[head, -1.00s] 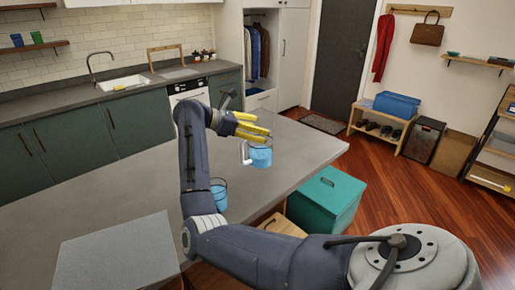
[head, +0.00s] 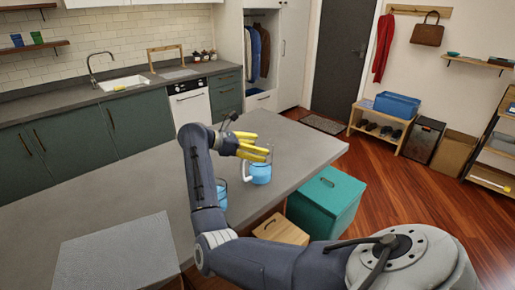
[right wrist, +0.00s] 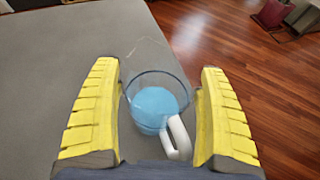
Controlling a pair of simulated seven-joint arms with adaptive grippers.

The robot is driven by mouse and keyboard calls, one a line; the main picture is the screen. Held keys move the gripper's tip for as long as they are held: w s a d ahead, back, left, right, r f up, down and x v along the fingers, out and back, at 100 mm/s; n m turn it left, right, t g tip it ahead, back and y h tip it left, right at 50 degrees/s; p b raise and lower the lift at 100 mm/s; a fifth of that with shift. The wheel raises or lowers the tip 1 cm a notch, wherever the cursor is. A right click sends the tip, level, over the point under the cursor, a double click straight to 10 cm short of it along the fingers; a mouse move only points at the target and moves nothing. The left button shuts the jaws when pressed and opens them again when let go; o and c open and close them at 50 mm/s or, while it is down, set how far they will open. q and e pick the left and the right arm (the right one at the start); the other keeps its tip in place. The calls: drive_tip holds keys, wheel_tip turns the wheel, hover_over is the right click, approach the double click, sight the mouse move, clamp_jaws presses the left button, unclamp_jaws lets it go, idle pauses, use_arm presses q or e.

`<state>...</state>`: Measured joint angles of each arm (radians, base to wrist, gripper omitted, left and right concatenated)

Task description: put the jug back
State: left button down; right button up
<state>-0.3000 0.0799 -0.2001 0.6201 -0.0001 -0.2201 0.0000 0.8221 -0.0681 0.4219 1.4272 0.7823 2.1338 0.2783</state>
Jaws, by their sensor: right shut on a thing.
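A clear glass jug (head: 261,174) with blue liquid and a white handle is at the right part of the grey counter in the head view. My right gripper (head: 254,149), with yellow fingers, is shut on its upper part. In the right wrist view the jug (right wrist: 150,105) sits between the two fingers (right wrist: 160,110), its handle toward the wrist. I cannot tell whether its base touches the counter. A second glass with blue contents (head: 221,194) stands just left of it, partly hidden by my right arm. My left gripper is out of view.
The grey counter (head: 120,195) is mostly bare, with a grey box (head: 118,255) at its near left. A teal bin (head: 327,200) and a wooden box (head: 281,230) stand beside the counter's right edge. The sink (head: 125,83) is at the back.

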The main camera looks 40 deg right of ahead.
drive_tip(key=o, duration=1.5)
drive_tip(key=shift+f, duration=0.1)
drive_tip(key=shift+o, duration=0.2)
drive_tip(key=v, duration=1.2)
drive_tip(key=shift+s+r, duration=0.1)
drive_tip(key=shift+r, duration=0.1)
